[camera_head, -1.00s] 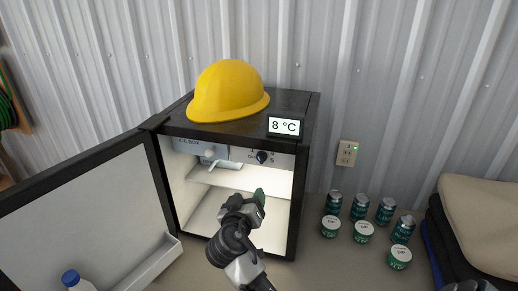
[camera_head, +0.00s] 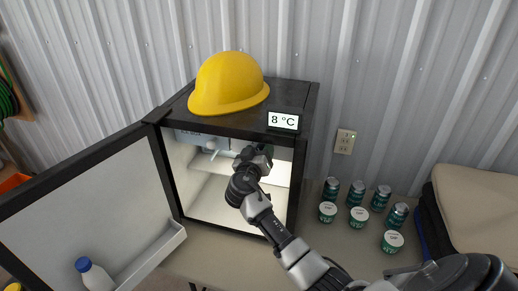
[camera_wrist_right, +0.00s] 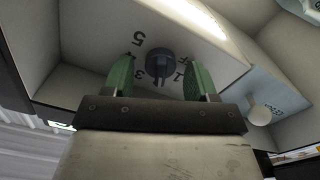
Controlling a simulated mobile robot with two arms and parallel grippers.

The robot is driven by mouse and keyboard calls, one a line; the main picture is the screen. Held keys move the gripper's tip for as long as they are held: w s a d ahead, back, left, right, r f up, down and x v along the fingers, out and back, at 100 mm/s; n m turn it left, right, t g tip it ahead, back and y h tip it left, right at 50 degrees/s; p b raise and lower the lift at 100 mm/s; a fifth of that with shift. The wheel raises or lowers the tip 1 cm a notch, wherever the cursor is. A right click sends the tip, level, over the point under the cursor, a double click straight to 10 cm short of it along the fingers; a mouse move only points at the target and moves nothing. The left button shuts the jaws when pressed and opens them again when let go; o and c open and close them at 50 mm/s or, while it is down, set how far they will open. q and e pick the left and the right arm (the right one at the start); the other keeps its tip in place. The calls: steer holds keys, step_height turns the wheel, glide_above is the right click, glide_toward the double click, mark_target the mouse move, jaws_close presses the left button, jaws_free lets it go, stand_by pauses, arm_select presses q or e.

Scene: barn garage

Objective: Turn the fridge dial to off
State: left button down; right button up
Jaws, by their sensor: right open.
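The fridge (camera_head: 302,190) stands open on the table, its door swung out to the left. In the right wrist view the dark round dial (camera_wrist_right: 159,63) sits on a pale panel with numbers around it. My right gripper (camera_wrist_right: 160,80) is open, its two green fingers on either side of the dial in that view; I cannot tell if they touch it. In the head view my right gripper (camera_head: 262,152) is inside the upper fridge opening and hides the dial. The display (camera_head: 283,121) reads 8 °C. My left gripper is not in view.
A yellow hard hat (camera_head: 228,84) sits on top of the fridge. Several green cans (camera_head: 356,191) and small tubs (camera_head: 359,217) stand right of it. A bottle (camera_head: 94,274) is in the door shelf. A wall outlet (camera_head: 345,141) is behind.

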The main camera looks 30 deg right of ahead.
steer(key=c, duration=0.9)
steer(key=shift+n, duration=0.3)
steer(key=shift+a+f+n+p, duration=0.15)
steer(key=shift+n+p, duration=0.5)
steer(key=shift+n, duration=3.7)
steer(key=shift+d+f+n+p, duration=0.15)
steer(key=shift+n+p, duration=0.45)
steer(key=shift+n, duration=3.75)
steer(key=shift+a+f, duration=0.1)
